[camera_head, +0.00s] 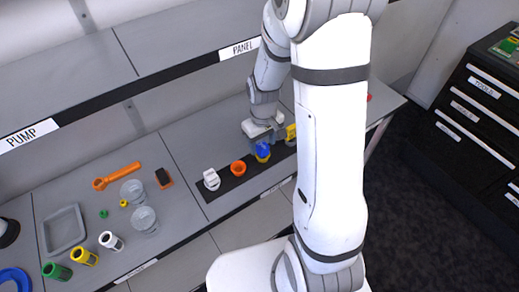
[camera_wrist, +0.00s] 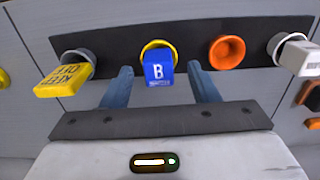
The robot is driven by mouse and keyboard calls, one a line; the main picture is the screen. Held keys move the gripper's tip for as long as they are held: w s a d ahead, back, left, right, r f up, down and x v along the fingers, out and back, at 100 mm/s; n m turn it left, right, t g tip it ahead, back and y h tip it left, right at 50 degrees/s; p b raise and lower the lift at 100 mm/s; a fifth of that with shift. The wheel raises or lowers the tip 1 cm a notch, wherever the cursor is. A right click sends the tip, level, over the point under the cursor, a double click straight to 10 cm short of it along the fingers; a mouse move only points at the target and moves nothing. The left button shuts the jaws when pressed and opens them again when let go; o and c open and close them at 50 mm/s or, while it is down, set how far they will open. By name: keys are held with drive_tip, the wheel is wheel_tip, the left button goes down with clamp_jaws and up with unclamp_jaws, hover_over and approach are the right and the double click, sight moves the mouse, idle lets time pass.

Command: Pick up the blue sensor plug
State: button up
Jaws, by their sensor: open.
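The blue sensor plug (camera_head: 262,148) stands in a yellow ring socket (camera_head: 264,158) on the black strip of the bench. In the wrist view the blue plug (camera_wrist: 158,68) shows a white letter B, with the yellow socket (camera_wrist: 157,44) around its far end. My gripper (camera_wrist: 160,70) is open, with one blue finger on each side of the plug. Gaps show between the plug and both fingers, and nothing is held. In the head view my gripper (camera_head: 263,133) is just behind the plug, partly hidden.
On the same black strip (camera_wrist: 190,50) are a yellow "KEEP OFF" plug (camera_wrist: 65,79), an orange socket (camera_wrist: 227,52) that looks empty and a white plug (camera_wrist: 298,57). Clear cups (camera_head: 144,220) and an orange wrench-like tool (camera_head: 116,176) lie farther left on the bench. A shelf (camera_head: 150,45) overhangs behind.

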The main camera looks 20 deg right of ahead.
drive_tip(key=shift+f, duration=1.35)
drive_tip(key=c, duration=1.1)
